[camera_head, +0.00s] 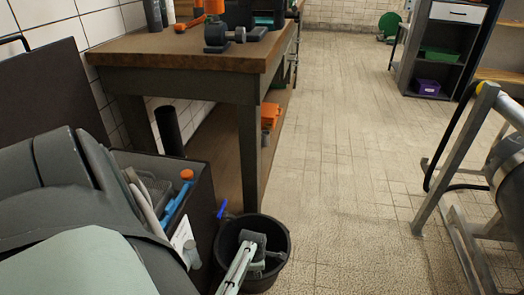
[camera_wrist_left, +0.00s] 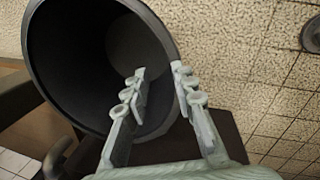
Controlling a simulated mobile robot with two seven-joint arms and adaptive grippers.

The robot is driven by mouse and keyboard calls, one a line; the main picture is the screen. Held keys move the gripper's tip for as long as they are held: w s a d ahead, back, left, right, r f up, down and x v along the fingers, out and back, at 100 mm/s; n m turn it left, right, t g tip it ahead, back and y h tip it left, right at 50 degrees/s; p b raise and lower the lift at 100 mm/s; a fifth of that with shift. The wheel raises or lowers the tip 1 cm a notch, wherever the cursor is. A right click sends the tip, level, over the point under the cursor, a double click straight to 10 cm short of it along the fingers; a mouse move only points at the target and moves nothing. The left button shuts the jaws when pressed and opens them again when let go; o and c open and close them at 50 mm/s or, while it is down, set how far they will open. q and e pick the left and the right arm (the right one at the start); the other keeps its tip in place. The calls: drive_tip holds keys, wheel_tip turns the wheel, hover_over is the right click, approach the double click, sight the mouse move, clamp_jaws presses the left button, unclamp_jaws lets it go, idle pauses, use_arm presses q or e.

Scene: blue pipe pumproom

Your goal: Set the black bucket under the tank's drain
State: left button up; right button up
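The black bucket (camera_head: 281,262) stands on the tiled floor at the bottom middle of the head view, beside a dark tool bin. My left gripper (camera_head: 256,256) reaches down over its mouth. In the left wrist view, the bucket (camera_wrist_left: 72,52) fills the upper left, and my left gripper (camera_wrist_left: 159,76) is open. One finger lies over the bucket's inside and the other at the rim's outer side; contact cannot be told. A rounded grey drum (camera_head: 511,170) in a metal frame (camera_head: 456,150) stands at the right edge, perhaps the tank. No drain shows. My right gripper is out of view.
A wooden workbench (camera_head: 165,48) with tools on top stands behind the bucket, its front leg (camera_head: 249,150) close by. The dark bin (camera_head: 203,205) holds tools. Open floor (camera_head: 345,180) lies between bench and metal frame. A shelf unit (camera_head: 440,50) stands at the back right.

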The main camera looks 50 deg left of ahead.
use_arm(q)
wheel_tip(320, 180, up, 12)
drive_tip(key=s+m+y, duration=0.2)
drive_tip(key=m, duration=1.1)
drive_tip(key=s+d+r+m, duration=0.3)
drive_tip(key=d+r+m, duration=0.4)
drive_tip(key=m, duration=0.1)
drive_tip(key=s+d+r+m+t+h, duration=0.1)
drive_tip(key=s+d+r+m, duration=0.2)
drive_tip(key=d+r+m, duration=0.4)
drive_tip(key=shift+s+d+m+t, duration=0.2)
drive_tip(key=shift+s+m+t, duration=0.15)
drive_tip(key=shift+m, duration=0.85)
drive_tip(key=shift+a, duration=0.1)
